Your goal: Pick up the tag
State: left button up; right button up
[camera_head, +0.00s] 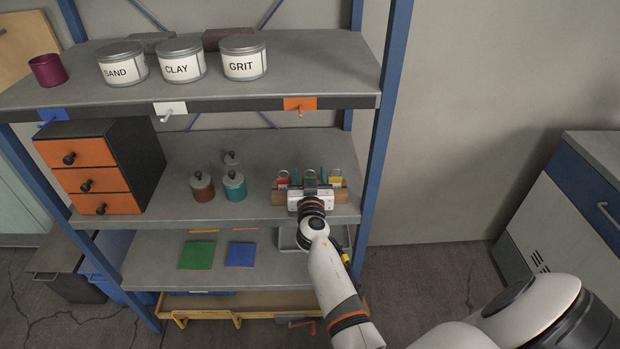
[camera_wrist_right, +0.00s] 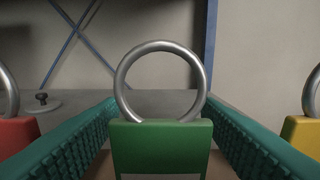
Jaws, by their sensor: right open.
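A green tag (camera_wrist_right: 160,148) with a metal ring (camera_wrist_right: 120,82) stands upright between the two teal fingers of my right gripper (camera_wrist_right: 160,150) in the right wrist view. The fingers are open, with a gap on each side of the tag. In the head view my right gripper (camera_head: 311,186) is at the wooden holder (camera_head: 279,197) on the middle shelf and hides much of the green tag. A red tag (camera_wrist_right: 16,138) stands to the left and a yellow tag (camera_wrist_right: 302,135) to the right, both outside the fingers. My left gripper is not in view.
Lidded jars, one brown (camera_head: 202,188) and one teal (camera_head: 235,187), stand left of the holder. A black drawer unit with orange fronts (camera_head: 90,180) is further left. A blue shelf post (camera_head: 378,150) rises close on the right. The upper shelf (camera_head: 300,70) overhangs the holder.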

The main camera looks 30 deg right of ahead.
jog(key=shift+s+a+r, duration=0.1)
jog(key=shift+s, duration=0.05)
jog(key=shift+c, duration=0.9)
jog(key=c, duration=0.9)
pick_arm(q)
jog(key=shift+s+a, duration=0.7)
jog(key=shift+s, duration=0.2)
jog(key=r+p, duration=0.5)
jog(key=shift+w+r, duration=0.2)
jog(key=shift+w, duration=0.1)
pick_arm(e)
notch_tip(320, 180, up, 10)
